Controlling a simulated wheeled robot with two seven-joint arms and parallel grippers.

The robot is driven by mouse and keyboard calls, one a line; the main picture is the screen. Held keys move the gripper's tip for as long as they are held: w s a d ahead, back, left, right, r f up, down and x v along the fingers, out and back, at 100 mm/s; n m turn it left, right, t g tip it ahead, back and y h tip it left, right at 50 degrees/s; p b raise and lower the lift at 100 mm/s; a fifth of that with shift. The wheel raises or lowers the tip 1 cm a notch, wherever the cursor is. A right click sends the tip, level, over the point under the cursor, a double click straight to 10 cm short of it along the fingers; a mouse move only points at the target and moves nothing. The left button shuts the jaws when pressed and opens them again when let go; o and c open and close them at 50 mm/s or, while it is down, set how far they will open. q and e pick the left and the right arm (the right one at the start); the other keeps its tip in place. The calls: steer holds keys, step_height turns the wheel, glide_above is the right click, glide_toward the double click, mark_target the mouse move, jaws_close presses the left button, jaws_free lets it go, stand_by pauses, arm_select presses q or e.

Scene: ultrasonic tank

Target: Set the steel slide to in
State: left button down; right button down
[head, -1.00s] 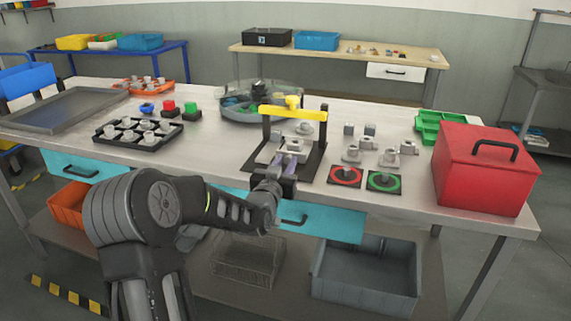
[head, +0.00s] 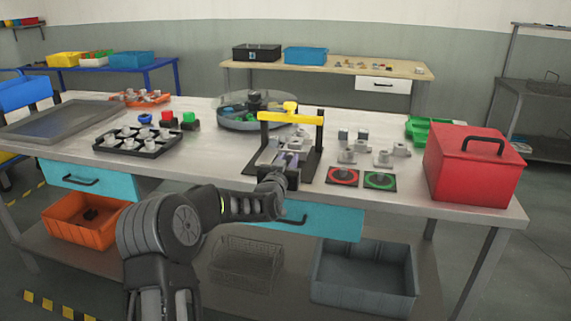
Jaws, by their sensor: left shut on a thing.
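A dark fixture plate (head: 309,167) lies at the front middle of the bench, with a yellow bridge (head: 290,117) on black posts over it. The steel slide (head: 289,146) sits on the plate below the bridge. My left gripper (head: 287,163) reaches in from the front and is shut on the near end of the slide. The fingers and arm hide much of that end, so the slide's exact position is hard to tell. My right gripper is not in view.
A red pad (head: 343,176) and a green pad (head: 380,181) lie right of the fixture, with several metal parts behind them. A red box (head: 471,170) stands at the right edge. A black tray (head: 152,150) of parts and a round bowl (head: 222,121) stand left.

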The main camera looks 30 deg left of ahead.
arm_select(q)
steer(key=c, duration=1.6)
jaws_free()
steer(key=shift+a+r, duration=0.1)
steer(key=shift+r, duration=0.1)
steer(key=shift+o, duration=0.8)
steer(key=shift+w+f, duration=0.15)
steer(key=shift+o, duration=1.3)
steer(key=b+v, duration=0.1)
steer(key=v, duration=0.6)
steer(key=shift+s, duration=0.4)
steer(key=shift+f, duration=0.1)
